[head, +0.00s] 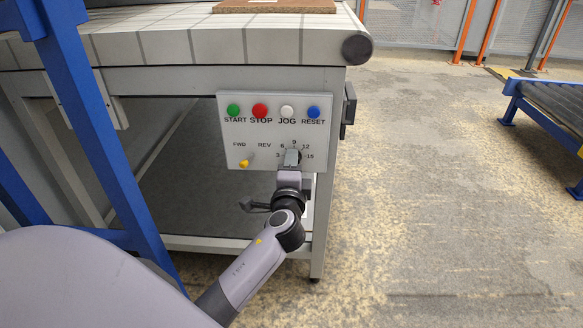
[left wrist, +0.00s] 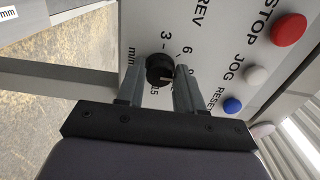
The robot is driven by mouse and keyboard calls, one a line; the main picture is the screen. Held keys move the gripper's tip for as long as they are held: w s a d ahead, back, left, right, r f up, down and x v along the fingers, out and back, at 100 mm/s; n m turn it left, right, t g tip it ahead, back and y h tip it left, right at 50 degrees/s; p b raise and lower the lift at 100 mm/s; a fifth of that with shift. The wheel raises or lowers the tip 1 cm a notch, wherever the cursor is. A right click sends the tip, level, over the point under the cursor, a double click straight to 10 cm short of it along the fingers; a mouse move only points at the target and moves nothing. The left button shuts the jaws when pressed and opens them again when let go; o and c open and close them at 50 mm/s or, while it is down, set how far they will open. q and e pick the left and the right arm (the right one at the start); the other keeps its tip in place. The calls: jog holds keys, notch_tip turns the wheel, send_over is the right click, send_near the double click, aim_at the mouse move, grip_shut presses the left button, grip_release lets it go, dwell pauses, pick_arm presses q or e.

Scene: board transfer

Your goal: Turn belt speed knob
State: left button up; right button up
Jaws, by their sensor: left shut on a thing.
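The belt speed knob (left wrist: 158,67) is a round black dial on the light control panel (head: 232,126). A printed scale with 3, 6, 9, 12 and 15 surrounds it. My left gripper (head: 292,158) reaches up to the panel from below and covers most of the knob in the head view. In the left wrist view its two grey fingers (left wrist: 160,85) stand on either side of the knob and are shut on it. The exact pointer setting is hard to read. My right gripper is in neither view.
Above the knob are green START (head: 233,110), red STOP (head: 260,111), white JOG (head: 287,112) and blue RESET (head: 313,112) buttons. A yellow FWD/REV switch (head: 244,163) is to its left. A brown board (head: 275,6) lies on the conveyor belt (head: 200,42).

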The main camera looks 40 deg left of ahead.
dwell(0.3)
pick_arm(q)
jog(key=o, duration=1)
jog(key=shift+s, duration=0.15)
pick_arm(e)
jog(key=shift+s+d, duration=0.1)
